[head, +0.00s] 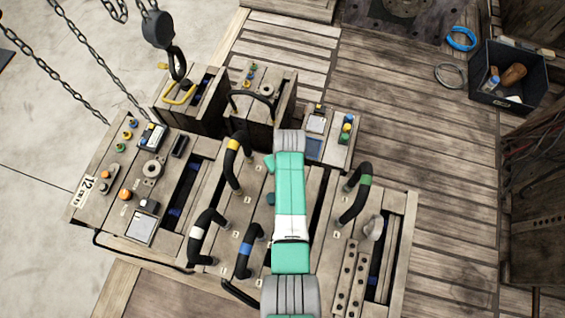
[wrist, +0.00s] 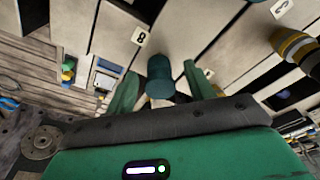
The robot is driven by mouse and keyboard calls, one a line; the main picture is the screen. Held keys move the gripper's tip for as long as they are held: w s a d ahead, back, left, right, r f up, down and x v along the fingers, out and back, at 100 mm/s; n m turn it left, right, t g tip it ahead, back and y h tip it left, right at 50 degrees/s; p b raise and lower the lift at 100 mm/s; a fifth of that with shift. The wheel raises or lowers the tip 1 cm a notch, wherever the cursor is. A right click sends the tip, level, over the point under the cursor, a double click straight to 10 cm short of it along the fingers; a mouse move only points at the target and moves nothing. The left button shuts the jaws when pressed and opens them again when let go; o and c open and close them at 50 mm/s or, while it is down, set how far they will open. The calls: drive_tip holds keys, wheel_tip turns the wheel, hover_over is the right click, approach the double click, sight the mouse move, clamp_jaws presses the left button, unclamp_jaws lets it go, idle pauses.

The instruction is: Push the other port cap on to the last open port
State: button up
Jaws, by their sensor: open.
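In the wrist view a dark teal cylinder (wrist: 160,82), which looks like a port cap, stands between the fingers of my gripper (wrist: 160,70). The green fingers are apart, with a gap on either side of the cylinder. A plate marked 8 (wrist: 141,36) is just beyond it. I cannot tell whether the cap sits on a port, as its far end is hidden. In the head view my arm hides most of the gripper and the ports under it. Small teal pieces (head: 271,199) show at the arm's left edge; I cannot tell which is a cap.
Black hoses banded yellow (head: 233,158), green (head: 357,195), white (head: 200,237) and blue (head: 247,252) arch over the mould around my arm. A chain hook (head: 176,62) hangs at upper left. A dark bin (head: 525,98) stands at upper right. The plank floor to the right is mostly clear.

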drive_tip(key=r+p, duration=0.1)
drive_tip(key=r, duration=0.1)
drive_tip(key=r+p, duration=0.1)
drive_tip(key=r, duration=0.2)
drive_tip(key=s+r+p, duration=0.1)
drive_tip(key=r, duration=0.1)
drive_tip(key=shift+d+r, duration=0.25)
drive_tip(key=shift+d, duration=0.05)
